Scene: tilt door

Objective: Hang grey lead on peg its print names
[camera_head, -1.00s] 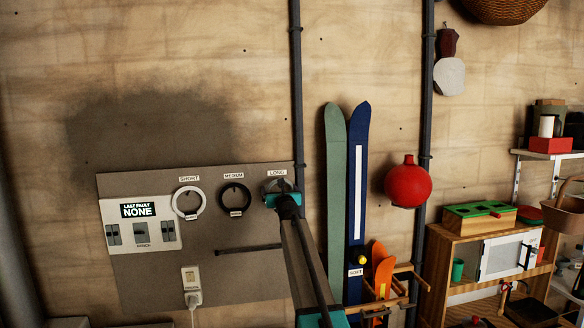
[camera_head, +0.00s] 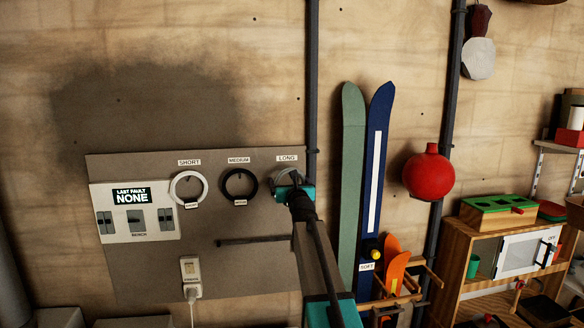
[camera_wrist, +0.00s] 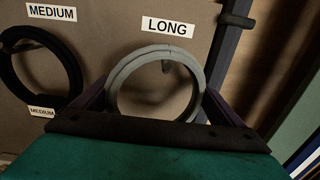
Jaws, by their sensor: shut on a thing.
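The grey lead (camera_wrist: 113,86) is a coiled ring, upright in front of the board under the LONG label (camera_wrist: 168,26). It also shows in the head view (camera_head: 277,181). My gripper (camera_wrist: 155,102) is shut on the grey lead, with a finger at each side of its lower half. The LONG peg (camera_wrist: 166,67) shows inside the loop's opening, just below the upper band, right of centre. I cannot tell whether the peg passes through the loop or stays behind it. Any print on the grey lead is not visible.
A black lead (camera_head: 225,184) hangs under MEDIUM and a white lead (camera_head: 174,188) under SHORT. A dark rod (camera_head: 250,241) lies below. A dark vertical pipe (camera_head: 312,90) runs right of the board. Green and blue skis (camera_head: 353,190) stand beyond it.

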